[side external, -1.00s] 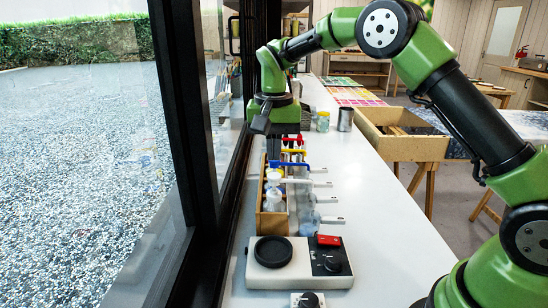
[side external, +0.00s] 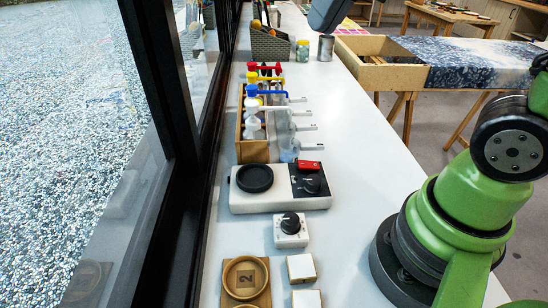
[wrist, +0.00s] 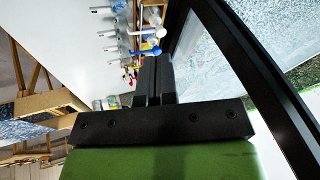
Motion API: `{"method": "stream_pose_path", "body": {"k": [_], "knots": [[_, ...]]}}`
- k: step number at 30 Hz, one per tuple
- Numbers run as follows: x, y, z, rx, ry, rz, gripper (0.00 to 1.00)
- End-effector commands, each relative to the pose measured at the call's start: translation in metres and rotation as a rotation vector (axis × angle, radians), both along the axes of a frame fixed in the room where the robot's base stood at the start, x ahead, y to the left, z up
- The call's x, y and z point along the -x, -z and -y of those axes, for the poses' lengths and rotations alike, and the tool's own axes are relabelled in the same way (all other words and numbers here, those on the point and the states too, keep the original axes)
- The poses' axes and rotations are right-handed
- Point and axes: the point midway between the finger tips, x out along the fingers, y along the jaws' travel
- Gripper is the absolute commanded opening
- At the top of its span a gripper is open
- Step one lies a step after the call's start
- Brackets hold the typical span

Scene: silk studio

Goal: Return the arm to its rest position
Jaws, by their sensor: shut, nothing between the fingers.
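My gripper (wrist: 153,62) shows in the wrist view, its two dark fingers shut together with nothing between them. It is clear of the bottles in the wooden rack. In the side external view a dark grey part of my arm's end (side external: 328,12) hangs at the top edge, above the far part of the counter; the fingers do not show there. My green arm base stands at the right of that view, and most of the upper arm is out of frame.
A wooden rack (side external: 253,151) of bottles with coloured tops stands on the white counter (side external: 350,140), beside the window. A hot plate unit (side external: 262,203), a small dial box (side external: 291,232) and a wooden dish (side external: 246,277) are nearer. A grey basket (side external: 270,45) stands at the back.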

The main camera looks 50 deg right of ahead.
Motion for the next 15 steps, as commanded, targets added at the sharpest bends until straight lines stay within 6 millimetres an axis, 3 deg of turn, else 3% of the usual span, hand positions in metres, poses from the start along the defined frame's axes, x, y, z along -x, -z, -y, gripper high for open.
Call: {"method": "stream_pose_path", "body": {"k": [1,6,10,15], "knots": [[0.019,-0.001,-0.002,0.0,-0.019,0.044,0.0],[0.063,0.007,-0.006,0.005,-0.075,0.158,0.0],[0.082,0.015,-0.008,0.008,-0.099,0.208,0.0],[0.089,0.02,-0.008,0.011,-0.109,0.231,0.0]]}}
